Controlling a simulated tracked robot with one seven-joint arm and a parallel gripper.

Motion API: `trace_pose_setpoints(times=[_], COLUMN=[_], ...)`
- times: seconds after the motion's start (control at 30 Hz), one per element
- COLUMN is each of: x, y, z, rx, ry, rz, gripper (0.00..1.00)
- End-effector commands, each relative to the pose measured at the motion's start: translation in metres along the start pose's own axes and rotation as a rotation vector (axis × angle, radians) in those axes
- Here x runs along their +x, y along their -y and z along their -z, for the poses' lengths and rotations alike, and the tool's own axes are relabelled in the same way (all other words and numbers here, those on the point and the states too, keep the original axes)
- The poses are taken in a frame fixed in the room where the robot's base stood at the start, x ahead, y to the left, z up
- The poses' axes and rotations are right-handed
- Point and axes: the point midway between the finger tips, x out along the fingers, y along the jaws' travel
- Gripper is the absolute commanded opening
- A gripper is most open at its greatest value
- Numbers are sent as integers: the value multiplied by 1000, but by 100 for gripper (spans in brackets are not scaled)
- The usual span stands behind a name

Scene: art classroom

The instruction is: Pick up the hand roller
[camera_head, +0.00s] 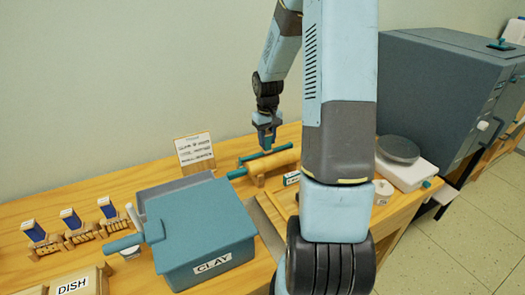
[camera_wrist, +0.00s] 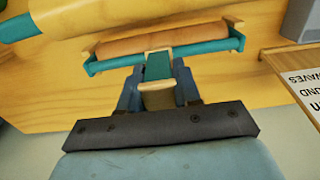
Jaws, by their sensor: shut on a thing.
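The hand roller (camera_wrist: 160,40) has a brown cylinder in a teal frame, with a teal stem and a pale wooden handle end. In the wrist view my gripper (camera_wrist: 158,82) is shut on its stem, with one dark blue finger on each side. In the head view my gripper (camera_head: 265,137) points down at the back of the table, and the roller's teal frame (camera_head: 264,153) shows just below it. Whether the roller touches the table cannot be told.
A wooden rolling pin (camera_head: 274,161) with teal handles lies close in front of the roller. A small sign (camera_head: 195,150) stands to the left. The teal clay box (camera_head: 200,230) is front left; a scale (camera_head: 400,150) and a grey cabinet (camera_head: 440,90) are on the right.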

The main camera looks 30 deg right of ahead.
Motion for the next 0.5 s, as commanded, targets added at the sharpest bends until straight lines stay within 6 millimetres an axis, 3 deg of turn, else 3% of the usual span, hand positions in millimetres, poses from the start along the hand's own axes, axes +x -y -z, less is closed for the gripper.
trace_pose_setpoints(times=[0.23, 0.5], x=[0, -1], y=[0, 0], z=[0, 0], rx=[0, 0], ry=[0, -1], rz=[0, 0], gripper=[0, 0])
